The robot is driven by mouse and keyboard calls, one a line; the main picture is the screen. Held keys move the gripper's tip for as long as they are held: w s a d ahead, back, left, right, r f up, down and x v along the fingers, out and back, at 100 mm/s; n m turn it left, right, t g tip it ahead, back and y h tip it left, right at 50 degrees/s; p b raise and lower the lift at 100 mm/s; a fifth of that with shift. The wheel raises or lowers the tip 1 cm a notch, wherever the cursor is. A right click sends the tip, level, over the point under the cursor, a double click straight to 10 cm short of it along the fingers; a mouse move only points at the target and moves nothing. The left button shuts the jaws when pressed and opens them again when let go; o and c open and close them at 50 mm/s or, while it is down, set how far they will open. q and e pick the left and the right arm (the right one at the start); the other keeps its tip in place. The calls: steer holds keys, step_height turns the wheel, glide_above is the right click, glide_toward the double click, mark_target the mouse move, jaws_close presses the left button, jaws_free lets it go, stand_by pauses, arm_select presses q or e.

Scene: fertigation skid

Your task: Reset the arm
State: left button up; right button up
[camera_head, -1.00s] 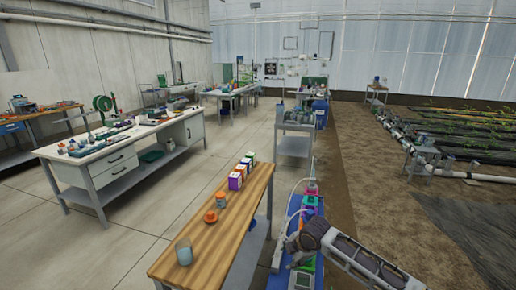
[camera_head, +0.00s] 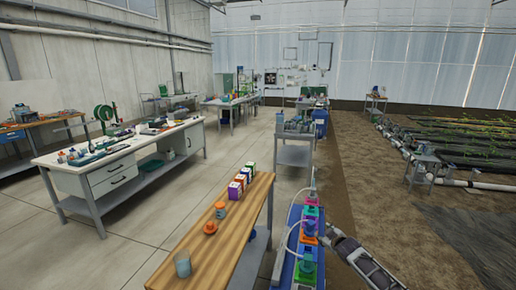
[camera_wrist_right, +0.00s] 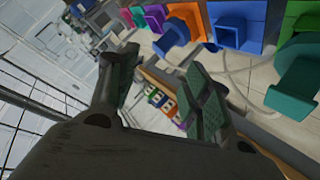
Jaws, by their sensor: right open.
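My right arm comes in from the lower right in the head view. Its gripper (camera_head: 333,237) is beside the right edge of the blue skid (camera_head: 282,268), near its colored fittings. In the right wrist view the two dark finger pads (camera_wrist_right: 163,88) stand apart with nothing between them, so it is open and empty. The skid carries several blocks, including a green one (camera_head: 306,273) at the near end and a pink one (camera_head: 311,211) farther back. In the wrist view an orange block (camera_wrist_right: 187,18) and a teal fitting (camera_wrist_right: 295,85) show beyond the fingers. My left gripper is out of view.
A wooden bench (camera_head: 215,249) left of the skid holds a glass cup (camera_head: 183,264), an orange-capped jar (camera_head: 220,210) and several small boxes (camera_head: 236,190). A grey cart (camera_head: 292,155) stands beyond. Bare soil (camera_head: 375,195) lies open to the right.

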steer(key=s+d+f+m+g+h, duration=0.1)
steer(key=s+d+f, duration=0.25)
steer(key=f, duration=0.55)
steer(key=s+d+f+m, duration=0.1)
steer(key=s+d+f, duration=0.1)
steer(key=s+f, duration=0.45)
steer(key=s+d+f+m+g, duration=0.15)
steer(key=s+f+g, duration=0.25)
steer(key=s+f, duration=1.5)
steer(key=s+a+f+g, duration=0.2)
steer(key=s+f, duration=0.4)
steer(key=s, duration=0.9)
steer(key=s+a+f+m+g, duration=0.1)
steer(key=s+a+f, duration=0.3)
steer(key=s, duration=1)
steer(key=s+a+f+m+g, duration=0.1)
steer(key=s+a+f+g, duration=0.2)
steer(key=s+f, duration=0.5)
steer(key=s, duration=0.7)
steer(key=shift+s, duration=0.35)
